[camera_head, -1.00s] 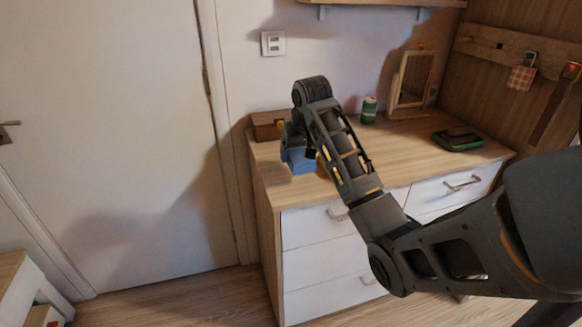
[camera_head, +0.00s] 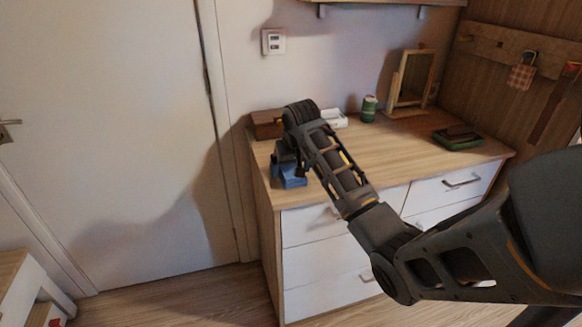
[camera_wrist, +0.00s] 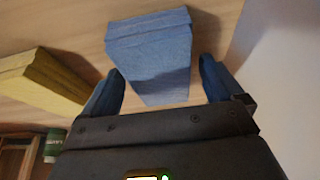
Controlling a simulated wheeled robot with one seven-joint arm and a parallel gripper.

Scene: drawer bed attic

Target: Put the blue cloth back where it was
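The blue cloth (camera_wrist: 150,48) is folded into a block near the front left corner of the dresser top (camera_head: 400,160). It also shows in the head view (camera_head: 291,178), partly hidden by my gripper (camera_head: 288,168). In the wrist view my gripper (camera_wrist: 162,78) is open, its fingers on either side of the cloth's near part. A gap shows between the cloth and the right finger. The left finger is close to the cloth, and I cannot tell if they touch.
A yellow folded thing (camera_wrist: 40,82) lies beside the cloth in the wrist view. A wooden box (camera_head: 266,124), a white item (camera_head: 334,119), a green can (camera_head: 369,108), a framed mirror (camera_head: 412,80) and a green tray (camera_head: 458,140) stand further back. The dresser's middle is clear.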

